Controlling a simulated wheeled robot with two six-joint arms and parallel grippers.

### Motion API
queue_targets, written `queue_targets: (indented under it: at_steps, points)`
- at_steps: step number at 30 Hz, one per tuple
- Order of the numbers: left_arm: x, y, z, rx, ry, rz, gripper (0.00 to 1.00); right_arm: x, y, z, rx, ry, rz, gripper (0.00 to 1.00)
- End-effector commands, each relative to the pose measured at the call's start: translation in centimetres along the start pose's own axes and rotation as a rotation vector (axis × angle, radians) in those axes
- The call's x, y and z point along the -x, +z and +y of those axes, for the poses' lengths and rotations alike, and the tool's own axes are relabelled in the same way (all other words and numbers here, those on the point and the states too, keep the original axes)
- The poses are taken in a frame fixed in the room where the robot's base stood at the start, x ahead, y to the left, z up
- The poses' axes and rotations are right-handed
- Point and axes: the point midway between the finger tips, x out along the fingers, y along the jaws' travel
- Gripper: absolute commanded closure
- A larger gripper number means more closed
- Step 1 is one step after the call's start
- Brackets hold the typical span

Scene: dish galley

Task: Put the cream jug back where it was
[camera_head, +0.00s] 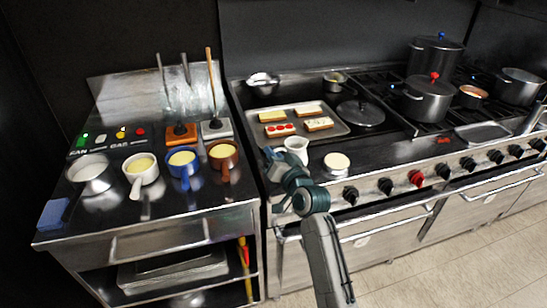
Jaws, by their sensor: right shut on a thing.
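The cream jug (298,147) is a small pale jug at the front left of the stove top, next to a tray. It looks upright. My right gripper (279,153) reaches up from below and is shut on the jug at its left side. The fingers partly hide that side, and I cannot tell whether the jug's base touches the surface. My left gripper is not in view.
A round pale-topped item (337,162) stands just right of the jug. A tray (340,130) with several bread slices lies behind. Several sauce pots, including a blue one (184,170), stand on the left counter. Large pots (428,100) occupy the right burners.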

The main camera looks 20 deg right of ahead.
Motion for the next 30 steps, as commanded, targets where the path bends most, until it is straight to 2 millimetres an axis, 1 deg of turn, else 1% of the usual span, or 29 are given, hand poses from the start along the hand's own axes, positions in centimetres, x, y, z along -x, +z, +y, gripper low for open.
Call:
queue_targets:
  at_steps: [3, 5, 12, 17, 18, 20, 21, 30]
  points:
    - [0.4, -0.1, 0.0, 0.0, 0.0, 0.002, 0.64, 0.0, 1.1, 0.7, 0.0, 0.001, -0.001, 1.0]
    - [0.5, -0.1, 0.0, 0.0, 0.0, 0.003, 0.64, 0.0, 1.4, 0.9, 0.0, 0.0, 0.001, 1.0]
    - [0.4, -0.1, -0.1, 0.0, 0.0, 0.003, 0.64, 0.0, 1.4, 1.0, 0.0, 0.0, 0.003, 1.0]
    - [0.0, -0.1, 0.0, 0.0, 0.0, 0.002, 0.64, 0.0, 1.9, 1.2, 0.0, 0.0, 0.002, 1.0]
    - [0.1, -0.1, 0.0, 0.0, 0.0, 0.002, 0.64, 0.0, 1.8, 1.2, 0.0, 0.0, 0.001, 0.82]
    - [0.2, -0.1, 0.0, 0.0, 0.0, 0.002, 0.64, 0.0, 1.8, 1.2, 0.0, 0.0, 0.001, 0.7]
    - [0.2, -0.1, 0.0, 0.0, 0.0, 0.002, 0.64, 0.0, 1.8, 1.2, 0.0, 0.0, 0.001, 0.68]
    - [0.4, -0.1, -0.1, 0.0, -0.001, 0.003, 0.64, 0.0, 1.5, 1.0, 0.0, 0.0, 0.001, 0.68]
